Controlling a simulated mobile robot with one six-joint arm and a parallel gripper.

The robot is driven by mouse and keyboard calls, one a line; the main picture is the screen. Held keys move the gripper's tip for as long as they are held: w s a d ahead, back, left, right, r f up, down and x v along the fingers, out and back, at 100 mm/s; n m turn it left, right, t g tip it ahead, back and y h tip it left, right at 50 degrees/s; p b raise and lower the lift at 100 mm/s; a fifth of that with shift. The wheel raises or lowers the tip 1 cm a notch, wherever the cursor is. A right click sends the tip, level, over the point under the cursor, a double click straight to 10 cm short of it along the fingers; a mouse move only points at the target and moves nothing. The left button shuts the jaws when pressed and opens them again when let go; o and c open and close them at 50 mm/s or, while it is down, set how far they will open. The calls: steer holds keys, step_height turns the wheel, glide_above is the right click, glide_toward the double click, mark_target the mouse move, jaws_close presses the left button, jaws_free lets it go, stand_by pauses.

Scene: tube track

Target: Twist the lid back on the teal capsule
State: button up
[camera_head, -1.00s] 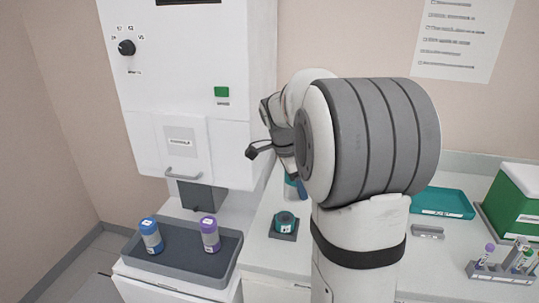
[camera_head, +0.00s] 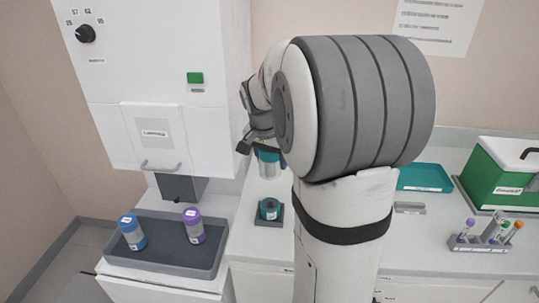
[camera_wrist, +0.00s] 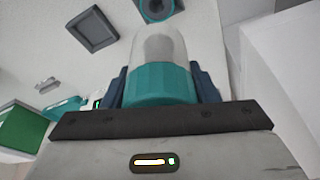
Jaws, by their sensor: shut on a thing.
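My gripper (camera_head: 258,146) is shut on the teal capsule (camera_wrist: 160,82), its fingers on either side of the teal band. A pale see-through part of the capsule extends beyond the band. In the head view the capsule (camera_head: 268,163) hangs roughly upright below my gripper, partly hidden by my arm. A short round teal piece with a dark centre, which looks like the lid (camera_head: 270,207), sits in a dark square holder on the counter, below the capsule in the picture. The lid is also cut off at the top of the wrist view (camera_wrist: 155,8).
An empty dark square holder (camera_wrist: 92,30) shows beside the lid's holder. At left, a dark tray (camera_head: 165,257) bears a blue capsule (camera_head: 132,232) and a purple capsule (camera_head: 194,226) before the white machine (camera_head: 160,80). A teal tray (camera_head: 425,178), green box (camera_head: 500,175) and tube rack (camera_head: 482,242) stand right.

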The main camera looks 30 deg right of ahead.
steer(key=n+t+y+p, duration=0.1)
steer(key=n, duration=0.5)
steer(key=shift+w+a, duration=0.1)
steer(key=n+y, duration=0.1)
steer(key=n, duration=0.2)
steer(key=n+y, duration=0.1)
steer(key=n, duration=0.2)
steer(key=shift+w+a+n, duration=0.1)
steer(key=shift+a+n, duration=0.1)
steer(key=shift+n, duration=0.1)
step_height(320, 180, down, 3)
steer(key=b, duration=0.2)
steer(key=shift+b, duration=0.4)
steer(key=shift+f+b, duration=0.15)
steer(key=shift+b, duration=0.2)
steer(key=shift+f+b, duration=0.65)
steer(key=shift+f, duration=0.15)
steer(key=shift+f, duration=0.2)
steer(key=shift+f+b, duration=2.4)
steer(key=shift+f, duration=0.3)
